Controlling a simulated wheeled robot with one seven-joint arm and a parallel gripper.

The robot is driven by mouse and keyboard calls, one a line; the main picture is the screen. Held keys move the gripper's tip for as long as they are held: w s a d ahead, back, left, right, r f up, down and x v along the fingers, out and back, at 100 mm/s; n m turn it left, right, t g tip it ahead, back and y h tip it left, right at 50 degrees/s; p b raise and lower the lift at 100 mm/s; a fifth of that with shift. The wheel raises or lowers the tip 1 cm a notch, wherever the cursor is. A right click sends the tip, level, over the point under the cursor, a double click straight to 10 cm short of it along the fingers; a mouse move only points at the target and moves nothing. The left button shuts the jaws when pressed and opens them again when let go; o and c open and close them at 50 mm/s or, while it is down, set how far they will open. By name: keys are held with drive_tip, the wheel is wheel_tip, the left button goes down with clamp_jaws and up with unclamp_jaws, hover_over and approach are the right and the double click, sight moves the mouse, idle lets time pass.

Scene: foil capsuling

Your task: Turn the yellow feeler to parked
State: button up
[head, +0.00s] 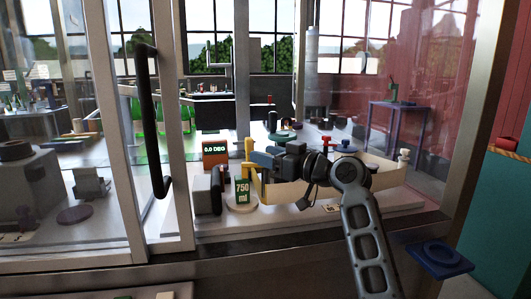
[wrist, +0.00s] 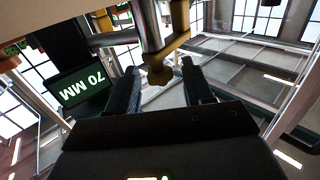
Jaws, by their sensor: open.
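The yellow feeler (head: 248,150) stands upright behind the glass front of the cabinet, just left of my gripper (head: 258,166). In the wrist view the feeler (wrist: 178,42) comes down from the top as a yellow bar with a rounded end. That end shows between the two dark fingertips of my gripper (wrist: 160,80), with a gap on both sides. My gripper is open and holds nothing. How far the feeler end sits beyond the fingertips is hard to tell.
An orange-framed display (head: 215,149) reads 0.0 DEG. A green sign (head: 242,190) reading 750 ml stands close below my gripper. A door with a black handle (head: 152,120) is at the left. A display (wrist: 82,86) reading 70 MM is close to the left finger.

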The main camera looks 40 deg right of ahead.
drive_tip(key=shift+w, duration=0.35)
drive_tip(key=shift+c, duration=0.5)
drive_tip(key=c, duration=0.8)
drive_tip(key=shift+c, duration=0.2)
